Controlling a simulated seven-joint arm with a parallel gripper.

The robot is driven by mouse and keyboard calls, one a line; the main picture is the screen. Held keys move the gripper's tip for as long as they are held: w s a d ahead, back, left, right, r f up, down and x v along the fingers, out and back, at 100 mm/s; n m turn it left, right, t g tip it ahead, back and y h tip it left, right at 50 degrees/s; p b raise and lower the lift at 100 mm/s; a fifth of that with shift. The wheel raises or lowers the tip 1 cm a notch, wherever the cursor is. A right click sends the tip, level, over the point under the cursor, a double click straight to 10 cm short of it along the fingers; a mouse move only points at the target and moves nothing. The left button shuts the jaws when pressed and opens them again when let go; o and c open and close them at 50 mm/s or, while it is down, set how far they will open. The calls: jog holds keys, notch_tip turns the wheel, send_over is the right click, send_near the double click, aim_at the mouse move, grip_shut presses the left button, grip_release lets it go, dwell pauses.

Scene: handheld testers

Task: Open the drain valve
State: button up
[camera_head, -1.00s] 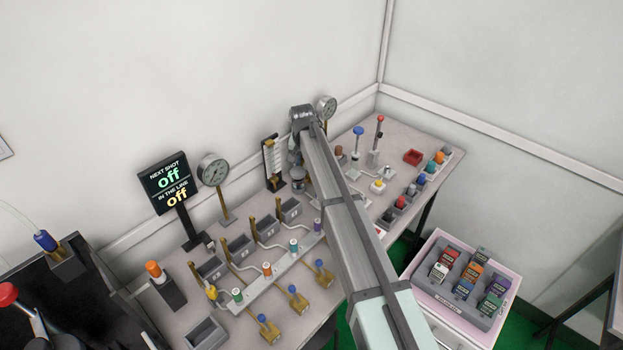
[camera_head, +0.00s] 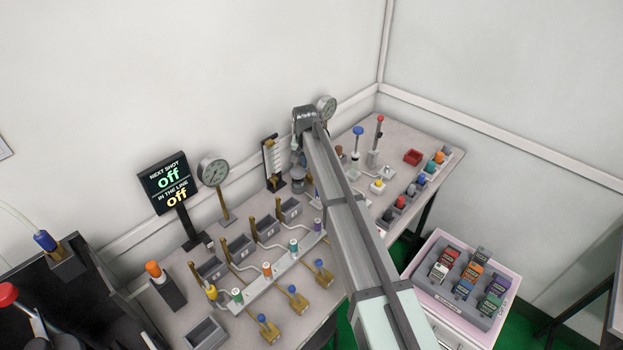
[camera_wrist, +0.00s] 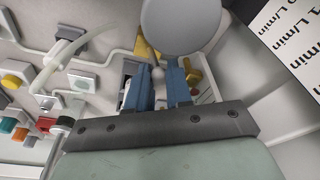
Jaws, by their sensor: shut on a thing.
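My gripper (camera_wrist: 158,92) shows in the wrist view with its two blue fingers close together around a small pale grey rounded piece (camera_wrist: 157,73). I cannot tell for sure whether this piece is the drain valve's handle, as the fingers and the wrist hide most of it. A large grey disc (camera_wrist: 185,24) stands just beyond the fingers, and brass-coloured parts (camera_wrist: 193,72) show beside them. In the head view my own arm hides the gripper's fingertips and what they hold.
A pressure gauge (camera_head: 327,108) stands close behind my arm. A level scale (camera_head: 273,162) and a sign reading off (camera_head: 169,183) stand to the left. A module drawer (camera_head: 437,309) stands at the lower right.

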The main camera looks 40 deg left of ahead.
jog(key=shift+s+d+f, duration=0.1)
jog(key=shift+s+d, duration=0.05)
jog(key=shift+d, duration=0.55)
jog(key=shift+o, duration=0.2)
jog(key=shift+d, duration=0.9)
jog(key=o, duration=1.1)
jog(key=shift+o, duration=0.2)
jog(key=w+v, duration=0.1)
jog(key=v, duration=0.5)
jog(key=shift+a, duration=0.35)
